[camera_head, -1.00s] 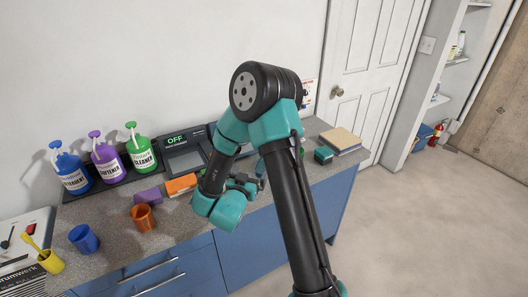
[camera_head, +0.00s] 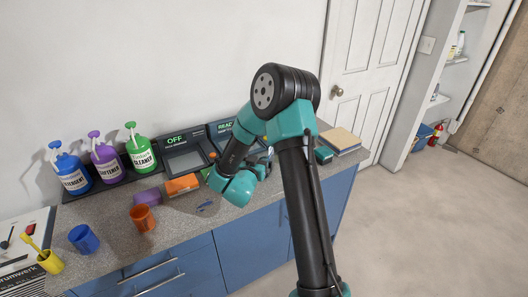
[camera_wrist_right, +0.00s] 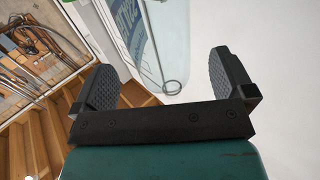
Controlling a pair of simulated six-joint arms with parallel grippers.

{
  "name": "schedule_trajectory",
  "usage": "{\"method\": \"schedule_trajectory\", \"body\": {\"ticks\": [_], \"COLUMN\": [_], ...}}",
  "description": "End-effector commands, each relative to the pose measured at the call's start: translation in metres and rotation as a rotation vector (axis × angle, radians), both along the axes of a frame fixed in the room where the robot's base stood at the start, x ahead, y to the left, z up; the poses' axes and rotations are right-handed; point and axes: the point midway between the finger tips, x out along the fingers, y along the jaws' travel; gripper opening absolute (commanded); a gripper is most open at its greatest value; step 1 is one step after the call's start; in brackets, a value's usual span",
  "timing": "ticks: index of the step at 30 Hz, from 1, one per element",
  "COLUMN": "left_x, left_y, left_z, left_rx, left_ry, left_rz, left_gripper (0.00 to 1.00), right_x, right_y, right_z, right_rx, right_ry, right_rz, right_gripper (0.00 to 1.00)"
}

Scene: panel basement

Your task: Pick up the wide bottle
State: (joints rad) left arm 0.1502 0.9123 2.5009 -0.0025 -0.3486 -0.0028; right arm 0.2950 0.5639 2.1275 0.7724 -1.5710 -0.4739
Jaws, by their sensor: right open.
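Three pump bottles stand in a row on a dark tray at the back left of the counter in the head view: a blue one (camera_head: 73,174), a purple one (camera_head: 106,163) and a green one (camera_head: 140,153). I cannot tell which is the wide bottle. My right gripper (camera_head: 263,164) is well to the right of them, near the back right of the counter, partly hidden by its own arm. In the right wrist view my right gripper (camera_wrist_right: 165,80) is open with nothing between its fingers. My left gripper is not in view.
An orange block (camera_head: 182,184), a purple block (camera_head: 148,196), an orange cup (camera_head: 142,217), a blue cup (camera_head: 84,239) and a yellow cup (camera_head: 51,262) stand on the counter (camera_head: 187,226). Screened devices (camera_head: 186,160) stand behind. A tan book (camera_head: 341,139) lies at the right end.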

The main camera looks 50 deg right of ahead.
Motion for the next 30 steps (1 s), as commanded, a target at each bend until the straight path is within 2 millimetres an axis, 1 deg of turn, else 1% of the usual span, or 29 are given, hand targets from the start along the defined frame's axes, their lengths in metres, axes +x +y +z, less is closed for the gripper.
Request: {"method": "schedule_trajectory", "body": {"ticks": [12, 15, 28, 30], "left_x": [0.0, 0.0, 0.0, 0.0], "left_y": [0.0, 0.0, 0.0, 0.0], "left_z": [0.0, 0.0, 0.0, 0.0], "left_rx": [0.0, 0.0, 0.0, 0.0], "left_ry": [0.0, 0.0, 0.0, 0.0], "left_rz": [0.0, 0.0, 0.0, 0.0], "left_gripper": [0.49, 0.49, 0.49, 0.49], "right_x": [0.021, 0.023, 0.023, 0.023], "right_y": [-0.042, -0.045, -0.045, -0.045], "right_z": [0.001, 0.001, 0.001, 0.001], "right_rx": [-0.001, -0.001, 0.0, 0.0], "right_ry": [0.0, 0.0, 0.0, 0.0], "right_rz": [-0.002, 0.0, 0.0, 0.0], "right_gripper": [1.0, 1.0, 1.0, 0.94]}}
